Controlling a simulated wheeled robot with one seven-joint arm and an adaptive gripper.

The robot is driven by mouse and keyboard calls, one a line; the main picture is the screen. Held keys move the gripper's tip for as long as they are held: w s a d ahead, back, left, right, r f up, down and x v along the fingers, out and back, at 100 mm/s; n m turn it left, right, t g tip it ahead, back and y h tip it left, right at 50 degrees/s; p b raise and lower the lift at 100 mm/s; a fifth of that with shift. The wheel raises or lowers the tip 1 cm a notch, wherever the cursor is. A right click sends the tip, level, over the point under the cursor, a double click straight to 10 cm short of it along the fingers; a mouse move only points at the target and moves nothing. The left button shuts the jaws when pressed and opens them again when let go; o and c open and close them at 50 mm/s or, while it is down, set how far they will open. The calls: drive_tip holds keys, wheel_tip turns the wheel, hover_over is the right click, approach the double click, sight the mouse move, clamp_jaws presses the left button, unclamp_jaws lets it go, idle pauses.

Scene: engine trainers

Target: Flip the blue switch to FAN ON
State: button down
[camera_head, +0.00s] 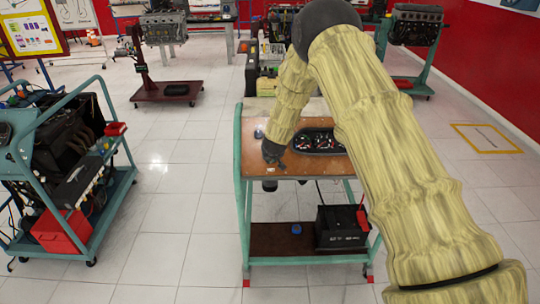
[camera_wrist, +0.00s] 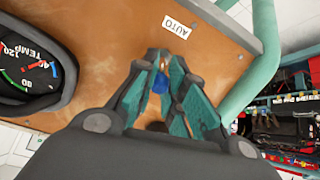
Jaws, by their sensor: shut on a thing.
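The blue switch (camera_wrist: 160,82) shows in the wrist view between the green-padded fingers of my gripper (camera_wrist: 162,75), on the brown wooden panel (camera_wrist: 110,40). The fingers are closed around it, hiding most of its sides, and I cannot tell which way it is tilted. A white label reading AUTO (camera_wrist: 177,26) lies just beyond the fingertips. In the head view my gripper (camera_head: 272,153) reaches down to the left part of the panel (camera_head: 340,165) of a green-framed trainer stand. The switch is hidden there.
A black gauge cluster (camera_head: 316,141) sits beside my gripper; its temperature gauge (camera_wrist: 30,65) shows in the wrist view. A black battery (camera_head: 340,228) stands on the lower shelf. An engine trainer cart (camera_head: 75,165) stands left, with clear tiled floor between.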

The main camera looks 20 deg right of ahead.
drive_tip(key=shift+f, duration=0.1)
idle(0.4)
drive_tip(key=c, duration=1.4)
unclamp_jaws()
drive_tip(key=shift+d, duration=0.1)
drive_tip(key=shift+s+r, duration=0.25)
drive_tip(key=shift+r, duration=0.25)
drive_tip(key=v, duration=1.1)
